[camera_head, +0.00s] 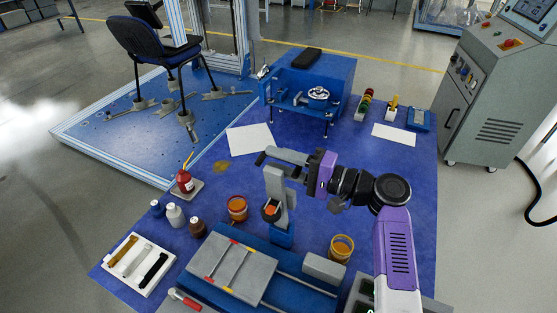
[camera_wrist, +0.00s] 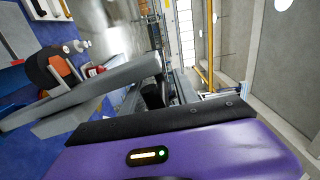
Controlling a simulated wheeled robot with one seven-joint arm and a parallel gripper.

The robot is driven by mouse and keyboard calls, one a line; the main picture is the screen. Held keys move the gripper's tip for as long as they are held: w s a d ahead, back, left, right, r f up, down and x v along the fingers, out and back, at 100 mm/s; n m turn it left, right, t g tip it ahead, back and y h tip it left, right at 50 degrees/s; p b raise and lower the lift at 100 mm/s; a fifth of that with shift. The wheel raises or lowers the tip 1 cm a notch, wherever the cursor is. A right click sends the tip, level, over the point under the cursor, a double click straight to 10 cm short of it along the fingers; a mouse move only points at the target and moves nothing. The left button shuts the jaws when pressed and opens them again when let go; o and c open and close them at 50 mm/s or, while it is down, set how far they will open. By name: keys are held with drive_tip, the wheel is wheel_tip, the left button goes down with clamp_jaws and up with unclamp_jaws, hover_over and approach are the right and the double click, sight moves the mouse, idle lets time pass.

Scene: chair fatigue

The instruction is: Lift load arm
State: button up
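A grey lever (camera_head: 286,156), which looks like the load arm, lies roughly level at the top of a grey upright (camera_head: 277,190) on a blue base. A black grip (camera_head: 262,158) shows at its left end. In the wrist view a grey bar (camera_wrist: 95,92) slants up to the right, with a black piece (camera_wrist: 153,97) near its far end. My gripper (camera_head: 308,164) is at the right end of the lever, very close to it. The finger gap is hidden, so contact or grip is unclear.
A chair (camera_head: 150,45) stands on a blue platform at back left. A grey control cabinet (camera_head: 490,100) stands right.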

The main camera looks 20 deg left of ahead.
drive_tip(key=d, duration=0.7)
drive_tip(key=shift+s+d, duration=0.3)
drive_tip(key=shift+d, duration=0.1)
